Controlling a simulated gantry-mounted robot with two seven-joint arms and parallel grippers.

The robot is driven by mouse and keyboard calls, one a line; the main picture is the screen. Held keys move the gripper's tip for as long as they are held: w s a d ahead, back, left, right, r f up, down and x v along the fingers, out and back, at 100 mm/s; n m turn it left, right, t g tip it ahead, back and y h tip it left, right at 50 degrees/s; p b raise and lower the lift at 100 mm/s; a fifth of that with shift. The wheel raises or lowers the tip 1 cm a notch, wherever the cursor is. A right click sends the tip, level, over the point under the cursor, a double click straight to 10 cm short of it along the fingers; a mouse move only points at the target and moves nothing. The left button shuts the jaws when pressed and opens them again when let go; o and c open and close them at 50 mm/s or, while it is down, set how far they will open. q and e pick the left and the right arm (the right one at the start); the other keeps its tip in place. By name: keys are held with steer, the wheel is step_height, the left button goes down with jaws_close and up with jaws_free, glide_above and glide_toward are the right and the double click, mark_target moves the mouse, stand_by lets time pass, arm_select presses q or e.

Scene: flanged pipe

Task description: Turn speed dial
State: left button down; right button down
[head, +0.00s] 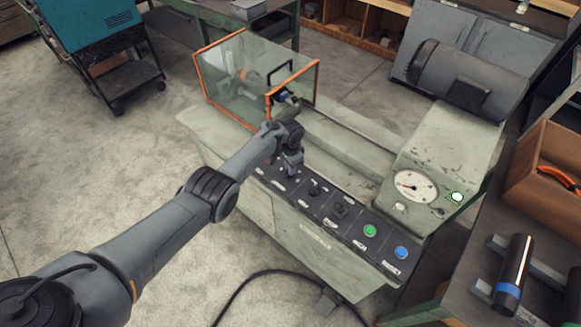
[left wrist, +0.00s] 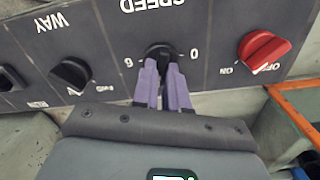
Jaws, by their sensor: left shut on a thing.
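The speed dial (left wrist: 161,51) is a small black knob on the dark control panel, under the upside-down word SPEED in the left wrist view. A 0 is printed to its right and another digit, a 6 or 9, to its left. My left gripper (left wrist: 162,72) has its two purple fingers shut on the dial, one on each side. In the head view my left gripper (head: 292,168) reaches down to the far-left part of the panel (head: 325,205) and hides the dial. The dial's exact pointing is hard to tell. My right gripper is out of view.
A red on/off switch (left wrist: 264,50) and a black WAY knob (left wrist: 71,74) flank the dial. Green (head: 370,230) and blue (head: 401,252) buttons sit along the panel. An orange-edged clear guard (head: 224,78) stands close behind my wrist. A gauge (head: 414,187) is at the right.

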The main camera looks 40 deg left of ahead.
arm_select(q)
steer(key=m, duration=0.3)
steer(key=shift+m+b, duration=0.35)
steer(key=shift+m, duration=0.05)
steer(key=m, duration=0.3)
steer(key=shift+s+d+m+b, duration=0.1)
steer(key=shift+m+b, duration=0.2)
steer(key=shift+b, duration=0.1)
steer(key=m+b, duration=0.1)
steer(key=m, duration=0.2)
steer(key=shift+s+m+b, duration=0.1)
steer(key=shift+m+b, duration=0.5)
steer(key=shift+m, duration=1.2)
steer(key=c, duration=1.2)
jaws_free()
steer(key=shift+o, duration=0.2)
steer(key=shift+r, duration=0.15)
